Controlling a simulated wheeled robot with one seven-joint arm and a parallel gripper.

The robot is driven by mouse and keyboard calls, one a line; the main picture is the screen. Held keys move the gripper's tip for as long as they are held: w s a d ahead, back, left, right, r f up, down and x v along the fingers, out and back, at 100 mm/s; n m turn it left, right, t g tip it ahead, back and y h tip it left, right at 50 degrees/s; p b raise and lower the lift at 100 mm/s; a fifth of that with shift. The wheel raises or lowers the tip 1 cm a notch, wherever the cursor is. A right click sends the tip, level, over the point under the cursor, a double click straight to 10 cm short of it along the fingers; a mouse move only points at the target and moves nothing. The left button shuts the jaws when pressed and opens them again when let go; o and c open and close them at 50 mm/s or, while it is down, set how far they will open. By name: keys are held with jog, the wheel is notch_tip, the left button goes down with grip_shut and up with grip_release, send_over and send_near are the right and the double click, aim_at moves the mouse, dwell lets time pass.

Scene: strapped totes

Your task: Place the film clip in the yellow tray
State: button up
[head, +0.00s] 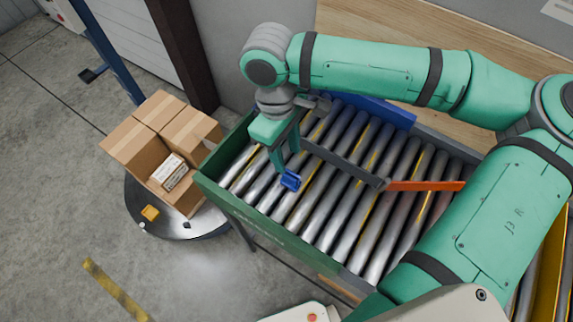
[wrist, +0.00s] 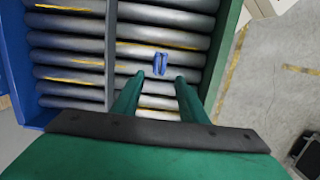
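A small blue clip, apparently the film clip (head: 290,180), lies on the metal rollers near the green side rail. In the wrist view the clip (wrist: 161,63) shows just beyond the fingertips, in line with the gap between them. My gripper (head: 286,162) points down over the rollers, close to the clip. In the wrist view my gripper (wrist: 160,78) has its two green fingers apart with nothing between them. A yellow-walled container (head: 554,255), perhaps the yellow tray, shows at the right edge of the head view, mostly hidden behind my arm.
The roller conveyor (head: 345,190) has a green front rail (head: 270,240) and a grey divider bar (head: 340,163). An orange bar (head: 425,185) lies to the right. Cardboard boxes (head: 150,140) stand on a round dark base at left. A blue panel (head: 370,108) stands behind.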

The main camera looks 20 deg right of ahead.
aim_at(291, 175)
jog(key=f, duration=0.5)
jog(key=shift+s+d+f, duration=0.1)
jog(key=shift+d+f, duration=0.1)
jog(key=shift+s+d+f, duration=0.1)
jog(key=shift+s+f, duration=0.05)
jog(key=shift+f, duration=0.6)
jog(key=shift+s+d+f, duration=0.1)
jog(key=shift+s+f, duration=0.1)
jog(key=shift+f, duration=0.55)
jog(key=shift+s+d+f, duration=0.1)
jog(key=shift+s+f, duration=0.05)
jog(key=shift+f, duration=0.6)
jog(key=shift+c, duration=0.6)
grip_shut()
